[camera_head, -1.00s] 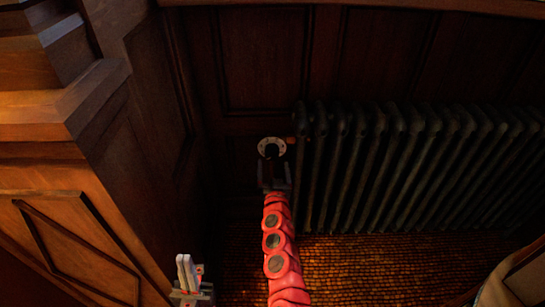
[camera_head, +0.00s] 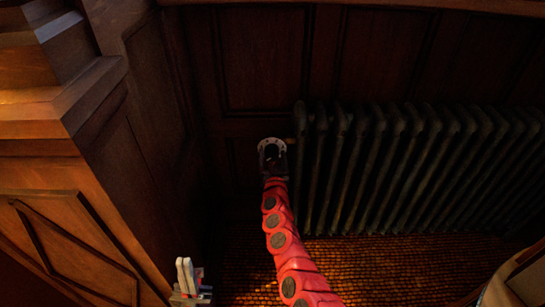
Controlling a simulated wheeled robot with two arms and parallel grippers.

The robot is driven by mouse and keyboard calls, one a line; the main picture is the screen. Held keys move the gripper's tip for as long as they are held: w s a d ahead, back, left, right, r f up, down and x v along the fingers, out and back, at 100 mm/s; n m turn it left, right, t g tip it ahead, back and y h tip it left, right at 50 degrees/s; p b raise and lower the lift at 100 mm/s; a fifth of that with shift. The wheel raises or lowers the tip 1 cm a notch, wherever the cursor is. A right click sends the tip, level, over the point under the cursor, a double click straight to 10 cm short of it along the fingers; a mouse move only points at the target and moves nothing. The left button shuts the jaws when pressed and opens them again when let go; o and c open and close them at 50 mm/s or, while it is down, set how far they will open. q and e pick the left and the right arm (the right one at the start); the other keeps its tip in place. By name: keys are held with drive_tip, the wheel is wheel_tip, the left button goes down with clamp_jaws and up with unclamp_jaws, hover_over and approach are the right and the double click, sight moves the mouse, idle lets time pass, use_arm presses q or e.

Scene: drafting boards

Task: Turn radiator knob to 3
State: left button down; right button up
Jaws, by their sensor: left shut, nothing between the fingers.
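The radiator knob (camera_head: 270,143) is a pale ring with dark marks and a dark centre, at the left end of the dark radiator (camera_head: 400,165). The marks are too small to read. My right gripper (camera_head: 272,160), at the end of the red arm, is right at the knob and covers its lower part. Its fingers are dark, so I cannot tell whether they are closed on the knob. My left gripper (camera_head: 184,272) is low in the picture, with its two pale fingers together and empty, well away from the knob.
Dark wood panelling (camera_head: 265,60) stands behind the radiator. A wooden pillar-like panel (camera_head: 75,220) rises at the left, close to my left gripper. A brown woven carpet (camera_head: 370,265) covers the floor. A pale and wooden object (camera_head: 510,285) shows at the bottom right corner.

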drive_tip(key=c, duration=1.1)
drive_tip(key=shift+o, duration=0.2)
drive_tip(key=m+b, duration=0.2)
drive_tip(key=m, duration=0.3)
drive_tip(key=shift+f+m, duration=0.15)
drive_tip(key=shift+m, duration=0.15)
drive_tip(key=m+b, duration=0.2)
drive_tip(key=m, duration=0.2)
drive_tip(key=shift+d+f+m, duration=0.1)
drive_tip(key=shift+f+m, duration=0.05)
drive_tip(key=shift+m, duration=0.15)
drive_tip(key=m+b, duration=0.1)
drive_tip(key=m, duration=0.1)
drive_tip(key=m+b, duration=0.1)
drive_tip(key=m, duration=0.1)
drive_tip(key=shift+f+m+t+h, duration=0.1)
drive_tip(key=shift+m+t+h, duration=0.2)
drive_tip(key=shift+m, duration=0.1)
drive_tip(key=m+b, duration=0.2)
drive_tip(key=m, duration=0.3)
drive_tip(key=shift+b, duration=0.35)
drive_tip(key=shift+m+h, duration=0.4)
